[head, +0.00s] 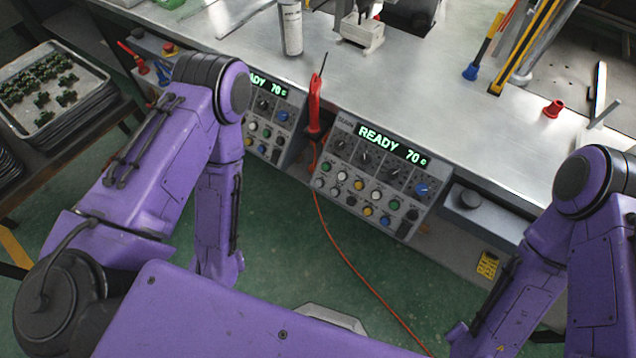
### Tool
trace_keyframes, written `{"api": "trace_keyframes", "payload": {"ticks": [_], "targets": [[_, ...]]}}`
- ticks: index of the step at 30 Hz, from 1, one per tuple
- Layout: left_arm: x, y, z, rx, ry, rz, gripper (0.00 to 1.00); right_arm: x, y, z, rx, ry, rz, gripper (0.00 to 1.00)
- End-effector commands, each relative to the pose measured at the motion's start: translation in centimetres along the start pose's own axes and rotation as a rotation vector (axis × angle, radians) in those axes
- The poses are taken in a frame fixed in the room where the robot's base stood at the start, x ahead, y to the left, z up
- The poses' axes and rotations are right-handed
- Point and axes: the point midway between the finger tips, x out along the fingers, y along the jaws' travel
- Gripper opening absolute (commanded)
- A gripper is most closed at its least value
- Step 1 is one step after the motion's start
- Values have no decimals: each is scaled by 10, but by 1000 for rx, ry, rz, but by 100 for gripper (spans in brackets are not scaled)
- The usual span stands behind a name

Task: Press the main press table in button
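The main control panel (375,178) is on the front of the metal bench, with a green "READY 70" display (393,144). Below the display are knobs and several white, yellow, green and blue buttons. A second, similar panel (270,115) stands to its left, partly hidden by my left arm. The labels are too small to read, so I cannot tell which button is the table in button. Both my arms are bent with forearms pointing down, clear of the main panel's buttons. Neither gripper shows.
A red-handled tool (314,103) stands between the panels, and an orange cable (345,258) runs down across the green floor. A grey box with a black knob (469,198) is right of the main panel. A tray of green parts (88,104) is at the left.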

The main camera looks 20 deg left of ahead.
Motion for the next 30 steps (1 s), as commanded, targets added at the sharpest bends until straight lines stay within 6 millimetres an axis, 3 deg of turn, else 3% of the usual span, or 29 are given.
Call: {"api": "trace_keyframes", "payload": {"ticks": [1,2,3,30], "targets": [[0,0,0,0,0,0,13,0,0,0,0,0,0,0],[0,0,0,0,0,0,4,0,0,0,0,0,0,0],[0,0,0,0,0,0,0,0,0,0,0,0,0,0],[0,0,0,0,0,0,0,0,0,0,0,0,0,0]]}}
